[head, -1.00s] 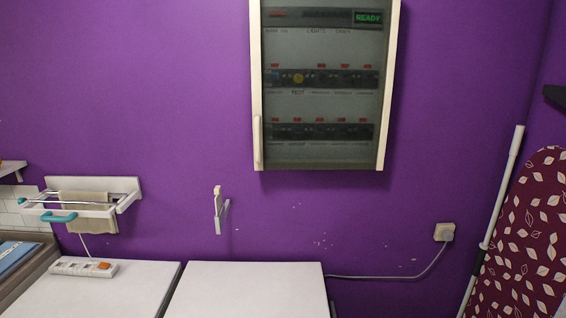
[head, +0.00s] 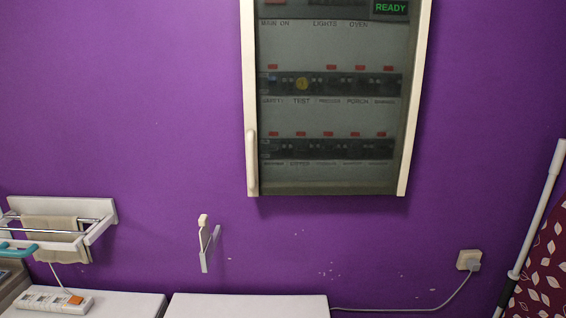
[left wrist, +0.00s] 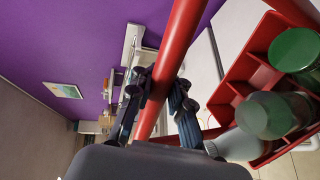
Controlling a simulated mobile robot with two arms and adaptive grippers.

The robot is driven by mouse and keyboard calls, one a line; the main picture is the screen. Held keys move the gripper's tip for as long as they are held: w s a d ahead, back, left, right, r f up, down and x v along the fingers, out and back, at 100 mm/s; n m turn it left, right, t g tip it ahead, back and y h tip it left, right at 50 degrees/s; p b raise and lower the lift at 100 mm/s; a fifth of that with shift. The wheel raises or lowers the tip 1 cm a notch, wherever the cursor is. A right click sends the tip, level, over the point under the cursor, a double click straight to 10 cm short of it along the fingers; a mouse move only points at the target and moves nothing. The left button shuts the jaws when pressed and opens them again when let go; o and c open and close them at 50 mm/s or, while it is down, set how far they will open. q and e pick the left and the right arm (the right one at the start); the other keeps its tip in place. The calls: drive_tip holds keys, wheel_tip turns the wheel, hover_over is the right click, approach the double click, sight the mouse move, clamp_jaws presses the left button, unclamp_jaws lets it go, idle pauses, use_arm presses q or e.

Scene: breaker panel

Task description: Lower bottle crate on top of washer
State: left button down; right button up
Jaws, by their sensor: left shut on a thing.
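In the left wrist view my left gripper (left wrist: 157,98) is shut around the red bar handle of the bottle crate (left wrist: 262,42). The crate is red with compartments. Green-capped or green-tinted bottles (left wrist: 266,114) stand in it, seen at the right of that view. The crate does not show in the head view. Two white appliance tops show at the bottom of the head view, a left one (head: 125,303) and a right one (head: 250,306). I cannot tell which is the washer. My right gripper is in no view.
A power strip (head: 55,300) lies on the left white top. The right top's visible strip is bare. A drying rack with a cloth (head: 60,232) and a hook (head: 208,243) are on the purple wall. A breaker panel (head: 335,180) hangs above; an ironing board (head: 547,265) stands at right.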

use_arm(q)
drive_tip(key=shift+s+r, duration=0.1)
drive_tip(key=shift+r, duration=0.25)
drive_tip(key=shift+w+r, duration=0.25)
drive_tip(key=shift+r, duration=1)
drive_tip(key=shift+s+r, duration=0.1)
drive_tip(key=shift+r, duration=0.45)
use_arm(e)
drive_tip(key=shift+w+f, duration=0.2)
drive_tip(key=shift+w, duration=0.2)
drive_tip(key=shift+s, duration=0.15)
